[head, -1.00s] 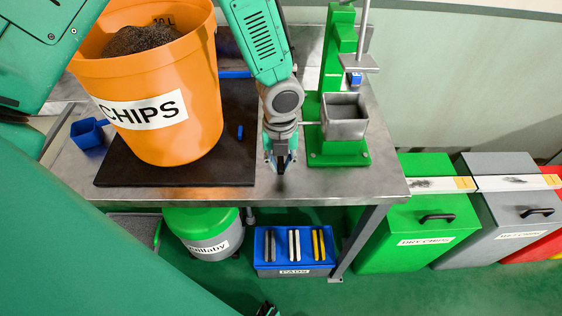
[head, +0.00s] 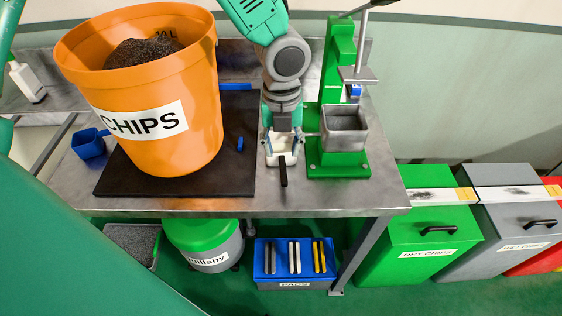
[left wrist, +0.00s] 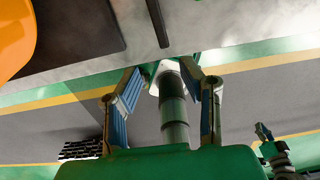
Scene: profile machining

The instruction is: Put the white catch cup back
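The white catch cup (head: 282,159) stands near the table front in the head view, just left of the green press, its black handle (head: 283,176) pointing to the front edge. My left gripper (head: 282,143) is over the cup with its fingers at the cup's two sides. The gripper hides part of the cup, and I cannot tell whether the fingers press on it. In the left wrist view a dark strip, which looks like the handle (left wrist: 158,22), shows at the top; the cup body is out of frame.
The green press (head: 338,164) with its grey box (head: 344,128) stands close on the right. The orange CHIPS bucket (head: 160,120) stands on a black mat (head: 232,180) at left. A small blue container (head: 88,144) is farther left. Bins stand right of the table.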

